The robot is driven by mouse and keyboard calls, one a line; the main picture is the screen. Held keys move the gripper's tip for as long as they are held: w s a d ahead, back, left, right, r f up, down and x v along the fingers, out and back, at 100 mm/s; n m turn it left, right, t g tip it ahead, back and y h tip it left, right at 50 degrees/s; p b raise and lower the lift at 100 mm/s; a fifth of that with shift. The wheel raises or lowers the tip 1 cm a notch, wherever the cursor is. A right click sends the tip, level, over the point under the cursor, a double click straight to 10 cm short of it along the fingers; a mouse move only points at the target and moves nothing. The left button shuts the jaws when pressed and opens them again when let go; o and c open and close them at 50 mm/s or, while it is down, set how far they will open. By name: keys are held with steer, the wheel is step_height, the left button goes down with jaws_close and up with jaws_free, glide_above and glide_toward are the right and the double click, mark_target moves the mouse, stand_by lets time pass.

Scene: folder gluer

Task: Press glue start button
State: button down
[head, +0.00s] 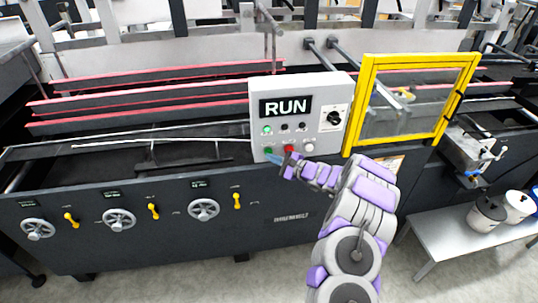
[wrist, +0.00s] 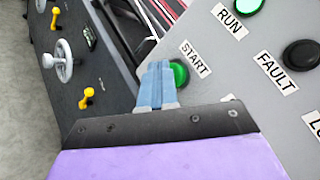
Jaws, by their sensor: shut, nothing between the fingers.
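The control box (head: 262,92) is a light grey panel with a black RUN display, a dark rotary knob and rows of buttons and lamps. The green start button (wrist: 179,74) sits beside a START label in the wrist view. In the head view the green button (head: 268,151) is at the box's lower left. My gripper (head: 278,158) is shut and empty. Its blue fingertips (wrist: 156,70) are just left of the green button and overlap its edge in the wrist view. I cannot tell whether they touch it.
A red button (head: 289,148) is right of the green one. A yellow-framed guard (head: 362,105) stands right of the box. Handwheels (head: 203,209) and yellow levers (head: 237,201) line the machine front.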

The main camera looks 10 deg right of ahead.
stand_by(0.5)
steer(key=shift+s+b, duration=0.35)
steer(key=shift+s, duration=0.45)
steer(key=shift+s+b, duration=0.6)
steer(key=shift+s, duration=1.9)
